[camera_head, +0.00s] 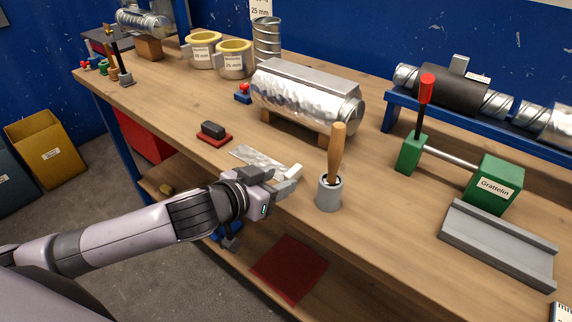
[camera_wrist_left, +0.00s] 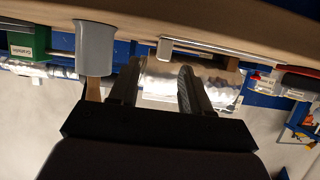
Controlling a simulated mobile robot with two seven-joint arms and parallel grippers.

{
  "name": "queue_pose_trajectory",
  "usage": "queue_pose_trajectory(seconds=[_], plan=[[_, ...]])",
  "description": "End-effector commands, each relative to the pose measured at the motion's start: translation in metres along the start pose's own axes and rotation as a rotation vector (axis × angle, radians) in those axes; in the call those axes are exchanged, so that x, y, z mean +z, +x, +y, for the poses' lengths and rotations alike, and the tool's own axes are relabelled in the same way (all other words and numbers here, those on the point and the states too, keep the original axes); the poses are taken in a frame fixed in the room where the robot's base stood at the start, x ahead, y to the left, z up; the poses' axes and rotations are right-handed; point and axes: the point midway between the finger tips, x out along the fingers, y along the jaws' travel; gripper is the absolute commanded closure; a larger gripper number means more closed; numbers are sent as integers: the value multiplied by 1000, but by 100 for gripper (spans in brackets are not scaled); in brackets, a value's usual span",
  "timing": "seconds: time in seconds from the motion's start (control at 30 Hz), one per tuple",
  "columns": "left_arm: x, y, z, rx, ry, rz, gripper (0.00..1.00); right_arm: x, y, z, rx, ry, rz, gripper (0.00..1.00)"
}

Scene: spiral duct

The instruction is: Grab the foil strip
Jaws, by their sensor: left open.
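The foil strip (camera_head: 258,158) is a crinkled silver piece lying flat near the front edge of the workbench. A small white block (camera_head: 293,171) is at its right end; I cannot tell whether they are joined. My left gripper (camera_head: 281,177) is open at the strip's near right end, covering part of it. In the left wrist view, which is upside down, the gripper's two fingers (camera_wrist_left: 158,68) stand apart. The strip shows there nearly edge-on (camera_wrist_left: 205,47), beyond the fingertips, beside the white block (camera_wrist_left: 164,48). My right gripper is not in view.
A grey cup (camera_head: 328,192) with a wooden-handled tool stands close right of the gripper. A foil-wrapped duct (camera_head: 305,97) on wooden supports lies behind. A dark block on a red pad (camera_head: 213,132) is left. A green-ended tool (camera_head: 490,185) and grey channel (camera_head: 497,243) are right.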

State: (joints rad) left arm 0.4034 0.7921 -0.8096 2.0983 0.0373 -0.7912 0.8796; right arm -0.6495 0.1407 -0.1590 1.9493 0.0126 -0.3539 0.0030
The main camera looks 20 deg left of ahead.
Motion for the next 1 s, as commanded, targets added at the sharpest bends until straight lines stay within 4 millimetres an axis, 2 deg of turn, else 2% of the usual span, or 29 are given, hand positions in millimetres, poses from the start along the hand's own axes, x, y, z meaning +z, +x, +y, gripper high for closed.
queue_pose_trajectory(seconds=[0.17,0.47,0.8,1.0], plan=[[-3,4,-2,-5,-1,1,52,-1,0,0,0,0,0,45],[-5,25,-3,-4,0,2,52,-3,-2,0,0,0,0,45],[-8,63,-6,-4,-1,1,52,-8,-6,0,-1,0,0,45],[-8,71,-6,-4,0,1,52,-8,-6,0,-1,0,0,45]])
